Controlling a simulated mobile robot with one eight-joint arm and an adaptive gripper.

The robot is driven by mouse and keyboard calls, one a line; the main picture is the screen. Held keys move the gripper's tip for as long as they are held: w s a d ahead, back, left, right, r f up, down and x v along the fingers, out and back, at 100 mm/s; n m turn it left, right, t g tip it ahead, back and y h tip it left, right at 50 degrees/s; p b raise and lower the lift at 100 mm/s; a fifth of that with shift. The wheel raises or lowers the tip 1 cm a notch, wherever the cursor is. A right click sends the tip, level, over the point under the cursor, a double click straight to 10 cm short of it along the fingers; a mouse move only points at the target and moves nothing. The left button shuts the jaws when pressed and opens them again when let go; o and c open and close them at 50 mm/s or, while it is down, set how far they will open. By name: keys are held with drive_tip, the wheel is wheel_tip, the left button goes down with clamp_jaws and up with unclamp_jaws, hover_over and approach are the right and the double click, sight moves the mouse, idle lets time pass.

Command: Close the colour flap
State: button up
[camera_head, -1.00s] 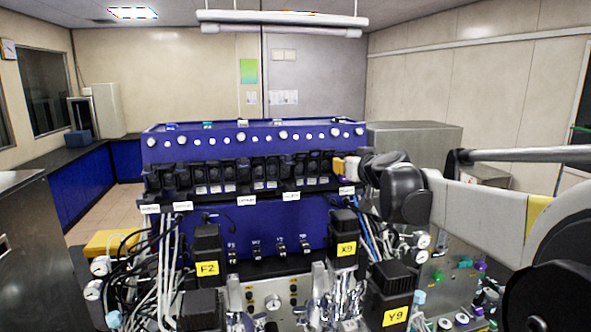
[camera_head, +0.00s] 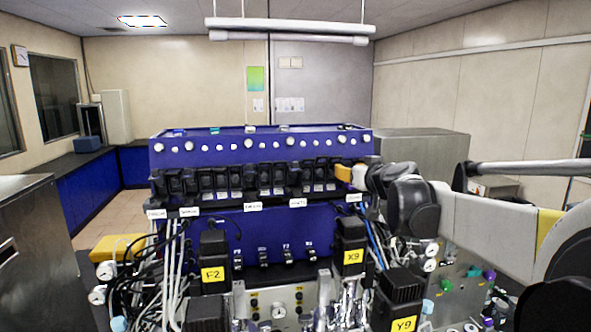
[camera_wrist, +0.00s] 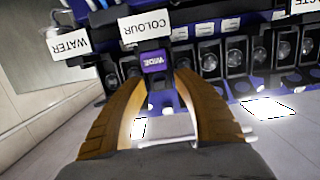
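The white COLOUR label (camera_wrist: 145,27) shows upside down near the top of the wrist view. In the head view my gripper (camera_head: 345,173) reaches from the right to the right end of the row of black units; the flap is hidden there.
The WATER label (camera_wrist: 70,45) is left of COLOUR in the wrist view. Several black pump units (camera_wrist: 238,57) sit close on the right. The blue machine housing (camera_head: 262,150) rises behind the row. The black box marked X9 (camera_head: 352,257) stands below my gripper.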

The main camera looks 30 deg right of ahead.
drive_tip(key=v, duration=1.2)
drive_tip(key=shift+d, duration=0.1)
